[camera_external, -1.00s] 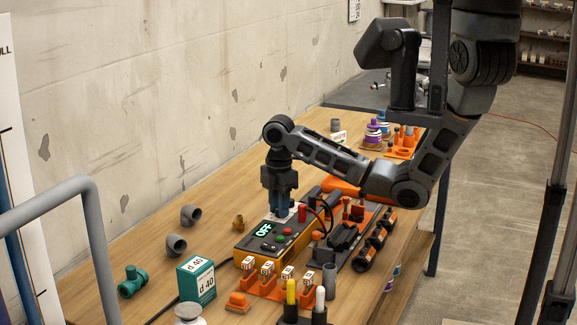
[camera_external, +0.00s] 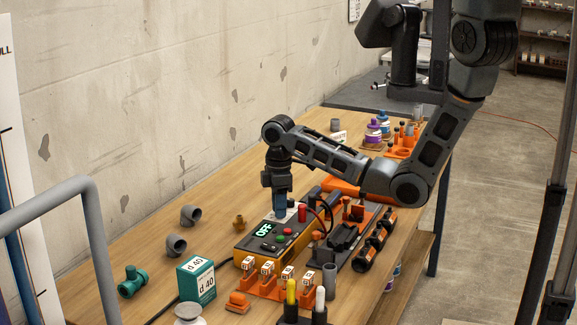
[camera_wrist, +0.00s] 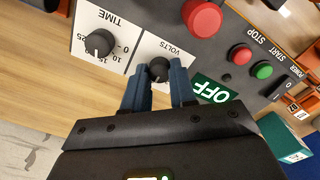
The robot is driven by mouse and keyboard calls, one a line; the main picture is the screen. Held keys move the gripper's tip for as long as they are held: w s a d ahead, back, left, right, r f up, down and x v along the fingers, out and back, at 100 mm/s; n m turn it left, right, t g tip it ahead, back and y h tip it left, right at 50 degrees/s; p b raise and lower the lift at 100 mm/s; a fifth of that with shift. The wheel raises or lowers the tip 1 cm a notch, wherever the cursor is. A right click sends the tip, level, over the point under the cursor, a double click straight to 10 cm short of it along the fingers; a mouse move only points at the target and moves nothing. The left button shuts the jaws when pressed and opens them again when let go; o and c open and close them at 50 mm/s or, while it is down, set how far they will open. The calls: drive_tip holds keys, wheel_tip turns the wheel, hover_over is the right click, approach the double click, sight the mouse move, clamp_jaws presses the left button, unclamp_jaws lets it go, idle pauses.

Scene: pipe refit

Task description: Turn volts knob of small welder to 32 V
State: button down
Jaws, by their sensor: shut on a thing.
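The small welder (camera_external: 262,247) is a yellow and dark box on the bench, with a green-lit display (camera_external: 264,230) reading OFF. My gripper (camera_external: 280,212) points straight down at the far end of its panel. In the wrist view my gripper (camera_wrist: 160,80) has its two blue fingers on either side of the black volts knob (camera_wrist: 159,69), on a white plate marked VOLTS, and is shut on it. The knob's scale is mostly hidden by the fingers. The time knob (camera_wrist: 99,43) sits beside it on its own white plate.
A red button (camera_wrist: 202,17), a small red stop button (camera_wrist: 241,54) and a green start button (camera_wrist: 263,70) are on the panel. Orange racks (camera_external: 265,286), a green d 40 box (camera_external: 197,280) and grey elbows (camera_external: 175,245) stand around.

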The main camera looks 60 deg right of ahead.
drive_tip(key=c, duration=0.9)
unclamp_jaws()
drive_tip(key=shift+w+d+r, duration=0.1)
drive_tip(key=shift+d+r, duration=0.05)
drive_tip(key=shift+r, duration=2.7)
drive_tip(key=shift+w+r, duration=0.3)
drive_tip(key=shift+r, duration=0.35)
drive_tip(key=shift+s+r, duration=0.3)
drive_tip(key=shift+r, duration=0.1)
drive_tip(key=shift+a, duration=0.2)
